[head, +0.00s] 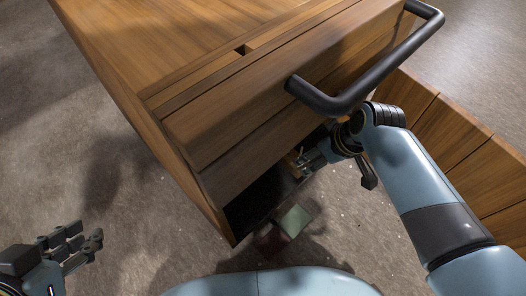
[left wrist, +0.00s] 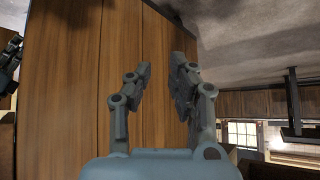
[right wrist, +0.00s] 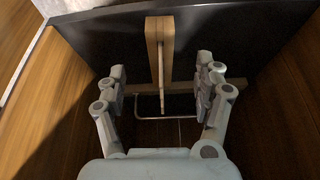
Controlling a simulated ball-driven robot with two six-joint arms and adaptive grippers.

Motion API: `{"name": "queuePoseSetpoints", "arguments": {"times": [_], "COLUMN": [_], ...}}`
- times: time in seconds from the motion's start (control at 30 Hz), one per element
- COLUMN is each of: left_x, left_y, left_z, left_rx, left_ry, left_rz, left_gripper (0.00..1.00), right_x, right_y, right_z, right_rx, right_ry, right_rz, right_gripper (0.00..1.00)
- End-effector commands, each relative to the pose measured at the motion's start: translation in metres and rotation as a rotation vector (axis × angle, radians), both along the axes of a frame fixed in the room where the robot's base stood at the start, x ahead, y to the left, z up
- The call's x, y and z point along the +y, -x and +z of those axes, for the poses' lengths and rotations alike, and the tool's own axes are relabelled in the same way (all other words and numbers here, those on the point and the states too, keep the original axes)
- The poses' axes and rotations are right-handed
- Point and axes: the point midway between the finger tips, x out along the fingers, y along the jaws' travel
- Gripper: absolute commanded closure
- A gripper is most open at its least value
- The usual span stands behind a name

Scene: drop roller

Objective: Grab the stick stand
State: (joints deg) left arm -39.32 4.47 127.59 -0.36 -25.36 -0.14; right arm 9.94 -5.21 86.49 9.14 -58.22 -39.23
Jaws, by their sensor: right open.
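A small wooden stand, which I take to be the stick stand, shows in the right wrist view (right wrist: 158,48) as an upright post with a crosspiece at its foot. It is inside a dark recess of the wooden cabinet (head: 190,130). My right gripper (right wrist: 162,82) is open, with its fingers on either side of the post and a gap on each side. In the head view my right gripper (head: 306,164) reaches into the recess below the handle, and only a little of the stand shows. My left gripper (head: 85,240) is open and empty at the lower left, away from the stand.
A dark bar handle (head: 345,100) sticks out above my right gripper. A dark panel (right wrist: 225,55) stands behind the stand. A pale green square piece (head: 294,220) is below the recess opening. The carpet at the left is clear.

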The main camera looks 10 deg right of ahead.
Motion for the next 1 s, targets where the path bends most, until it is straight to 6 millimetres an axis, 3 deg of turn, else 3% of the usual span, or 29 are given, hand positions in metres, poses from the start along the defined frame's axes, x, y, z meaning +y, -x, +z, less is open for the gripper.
{"name": "queuePoseSetpoints", "arguments": {"times": [0.3,0.5,0.83,1.0], "left_x": [-0.003,-0.008,-0.011,-0.015], "left_y": [0.014,-0.021,-0.038,-0.059], "left_z": [-0.020,0.014,0.041,0.070], "left_rx": [-0.183,-0.428,-0.576,-0.708], "left_ry": [0.005,0.009,0.011,0.012], "left_rz": [-0.015,-0.040,-0.057,-0.072], "left_gripper": [0.80,0.80,0.80,0.80], "right_x": [0.006,0.010,0.011,0.013], "right_y": [-0.006,-0.012,-0.016,-0.018], "right_z": [-0.030,-0.045,-0.051,-0.059], "right_rx": [0.006,0.004,0.001,0.002], "right_ry": [-0.001,-0.001,0.000,0.000], "right_rz": [-0.002,-0.003,-0.003,-0.003], "right_gripper": [0.31,0.31,0.31,0.31]}}
